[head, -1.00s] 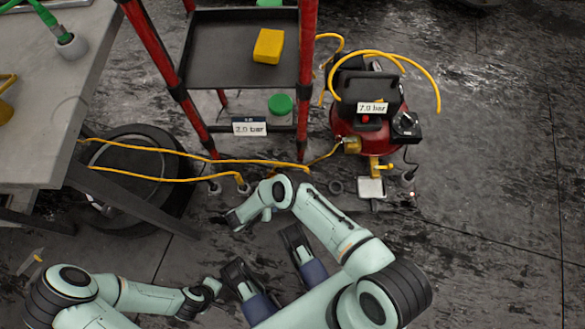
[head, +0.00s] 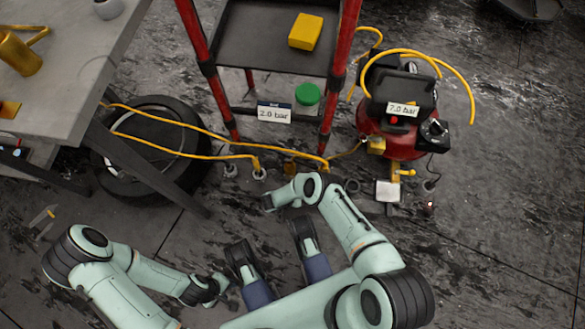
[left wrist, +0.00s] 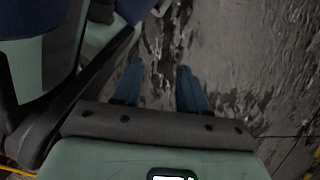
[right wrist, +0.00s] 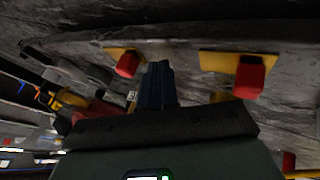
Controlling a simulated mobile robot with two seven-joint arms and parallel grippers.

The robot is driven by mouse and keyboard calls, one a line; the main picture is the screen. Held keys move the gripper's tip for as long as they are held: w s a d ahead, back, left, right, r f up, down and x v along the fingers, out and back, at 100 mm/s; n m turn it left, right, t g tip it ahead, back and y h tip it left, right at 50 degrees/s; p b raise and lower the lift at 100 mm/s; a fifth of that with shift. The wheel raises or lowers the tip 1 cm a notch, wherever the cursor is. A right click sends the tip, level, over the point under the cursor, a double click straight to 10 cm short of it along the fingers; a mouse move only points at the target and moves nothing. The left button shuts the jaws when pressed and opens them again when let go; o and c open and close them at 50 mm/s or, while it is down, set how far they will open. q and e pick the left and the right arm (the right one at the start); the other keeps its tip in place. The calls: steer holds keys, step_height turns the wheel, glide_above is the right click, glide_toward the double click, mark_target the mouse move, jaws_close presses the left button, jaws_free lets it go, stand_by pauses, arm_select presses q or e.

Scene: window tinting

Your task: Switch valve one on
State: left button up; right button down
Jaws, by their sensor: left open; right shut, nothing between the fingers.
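No part is clearly marked as valve one. In the right wrist view, a red block (right wrist: 128,64) and another red block (right wrist: 248,78) stand on yellow plates on a grey surface; I cannot tell whether they are valves. My right gripper (right wrist: 157,85) is shut and empty below and between them, apart from both. In the head view, a small yellow fitting (head: 405,173) sits at the foot of the red compressor (head: 385,143). My left gripper (head: 217,286) hangs low over the floor at bottom centre; in the left wrist view its fingers (left wrist: 160,88) are apart with nothing between.
A red-framed cart (head: 268,72) carries a yellow block (head: 306,32) and a sign (head: 274,112) reading 2.0 bar. A yellow hose (head: 205,134) runs past a tyre (head: 110,165) beside the grey table (head: 85,75). The floor at right is open.

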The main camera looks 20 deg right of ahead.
arm_select(q)
steer(key=shift+w+d+r+t, duration=0.1)
steer(key=shift+w+r+t, duration=0.2)
steer(key=shift+w, duration=0.35)
arm_select(e)
steer(key=shift+s+d+r, duration=0.1)
steer(key=shift+s+d, duration=0.25)
steer(key=shift+d, duration=0.25)
steer(key=shift+s+d+r, duration=0.1)
steer(key=shift+s+d, duration=0.25)
steer(key=shift+d, duration=0.2)
arm_select(q)
steer(key=shift+w+r+p, duration=0.15)
steer(key=shift+w+p, duration=0.2)
arm_select(e)
steer(key=shift+s+d, duration=0.5)
steer(key=shift+d, duration=0.3)
steer(key=shift+s+d, duration=0.45)
steer(key=shift+d, duration=0.35)
